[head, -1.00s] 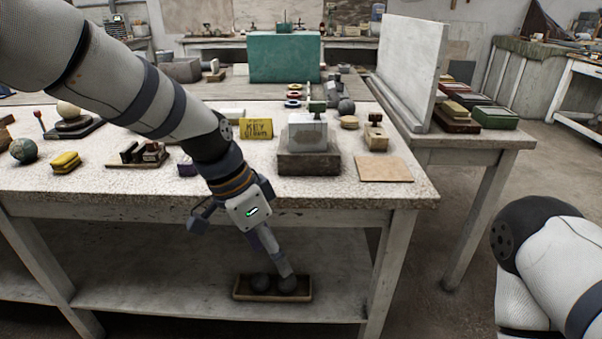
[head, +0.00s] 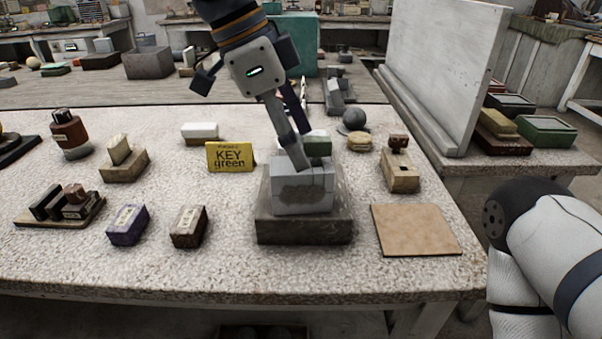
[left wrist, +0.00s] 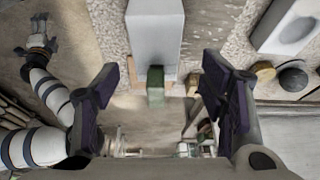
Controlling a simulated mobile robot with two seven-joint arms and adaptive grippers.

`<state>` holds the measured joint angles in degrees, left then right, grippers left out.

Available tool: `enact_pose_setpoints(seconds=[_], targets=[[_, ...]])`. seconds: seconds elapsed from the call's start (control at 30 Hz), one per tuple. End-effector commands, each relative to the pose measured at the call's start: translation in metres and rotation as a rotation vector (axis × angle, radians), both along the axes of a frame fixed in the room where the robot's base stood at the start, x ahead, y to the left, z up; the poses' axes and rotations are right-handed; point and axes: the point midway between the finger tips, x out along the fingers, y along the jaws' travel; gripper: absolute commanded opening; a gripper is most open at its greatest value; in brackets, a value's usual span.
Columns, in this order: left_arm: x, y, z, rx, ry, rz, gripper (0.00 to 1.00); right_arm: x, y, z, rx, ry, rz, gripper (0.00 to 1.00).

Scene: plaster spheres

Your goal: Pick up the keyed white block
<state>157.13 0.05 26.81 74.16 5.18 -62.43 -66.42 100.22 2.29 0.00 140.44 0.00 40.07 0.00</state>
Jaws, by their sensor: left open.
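The white block (head: 303,188) sits on a dark stone base (head: 304,230) on the speckled table. A green key piece (head: 318,147) shows at its top, partly behind my left gripper (head: 301,148). In the left wrist view the white block (left wrist: 155,30) and green piece (left wrist: 155,87) lie between the spread fingers of my left gripper (left wrist: 160,72). It is open and empty, above the block; contact cannot be told. A yellow sign (head: 230,157) reads "KEY green". My right arm shows in the left wrist view, its small gripper (left wrist: 39,36) too unclear to read.
A tan board (head: 415,230) lies right of the base. A wooden block (head: 399,177), a yellow bun-shaped piece (head: 359,141) and a grey sphere (head: 354,119) stand behind it. Purple (head: 127,225) and brown (head: 188,227) blocks stand left. A tall white panel (head: 445,75) rises at the right.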

Motion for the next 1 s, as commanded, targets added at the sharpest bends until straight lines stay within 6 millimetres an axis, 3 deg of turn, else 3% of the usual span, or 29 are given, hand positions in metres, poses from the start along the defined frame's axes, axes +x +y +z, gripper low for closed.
enact_pose_setpoints(seconds=[0.4,0.7,1.0], targets=[[-0.006,-0.019,-0.067,0.002,0.001,0.001,0.65,0.006,0.000,0.004,0.000,-0.019,0.000,0.78],[-0.005,-0.023,-0.076,0.000,-0.002,0.002,0.65,0.005,0.000,0.003,0.000,-0.016,0.000,0.78],[-0.005,-0.023,-0.075,0.000,-0.001,0.002,0.00,0.005,0.000,0.003,0.000,-0.016,0.000,0.78]])
